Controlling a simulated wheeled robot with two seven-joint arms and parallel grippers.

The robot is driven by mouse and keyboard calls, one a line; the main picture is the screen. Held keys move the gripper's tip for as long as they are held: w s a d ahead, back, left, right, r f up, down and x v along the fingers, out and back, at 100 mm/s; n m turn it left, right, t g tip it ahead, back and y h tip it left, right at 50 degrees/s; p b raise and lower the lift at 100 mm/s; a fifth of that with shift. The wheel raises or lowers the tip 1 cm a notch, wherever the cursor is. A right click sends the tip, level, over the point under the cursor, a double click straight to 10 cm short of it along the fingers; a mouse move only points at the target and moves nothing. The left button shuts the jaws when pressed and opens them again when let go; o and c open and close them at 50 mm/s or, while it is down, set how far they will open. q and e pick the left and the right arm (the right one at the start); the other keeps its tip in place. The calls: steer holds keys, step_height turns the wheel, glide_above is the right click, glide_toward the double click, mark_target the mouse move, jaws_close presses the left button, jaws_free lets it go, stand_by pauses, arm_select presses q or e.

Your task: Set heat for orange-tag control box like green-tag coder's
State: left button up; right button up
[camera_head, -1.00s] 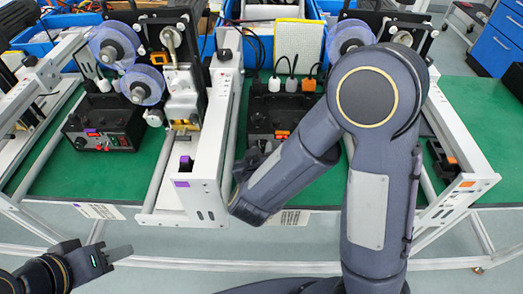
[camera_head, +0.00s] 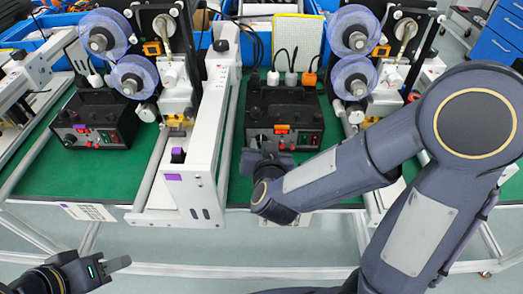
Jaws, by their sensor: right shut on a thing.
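The orange-tag control box (camera_head: 285,98) is black and stands on the green mat, with an orange tag, a small red display and knobs on its front. My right gripper (camera_head: 264,160) is at the lower left of that front, shut on what looks like a knob; the gripper hides it. My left gripper (camera_head: 117,264) is low at the left, away from the boxes; its jaw gap is unclear. A purple-tag control box (camera_head: 92,120) stands at the left. I see no green-tag coder in this view.
A coder with a purple tag (camera_head: 173,177) on its white frame (camera_head: 207,130) stands between the boxes. Another coder with blue reels (camera_head: 353,75) stands at the right, partly behind my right arm. Blue bins (camera_head: 50,30) line the back. Cables rise behind the orange-tag box.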

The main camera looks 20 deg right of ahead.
stand_by(0.3)
steer(key=o, duration=0.7)
steer(key=p+v, duration=0.1)
steer(key=v, duration=0.5)
steer(key=shift+s+r, duration=0.15)
steer(key=shift+s, duration=0.15)
steer(key=shift+s+a+r, duration=0.1)
steer(key=shift+s, duration=0.5)
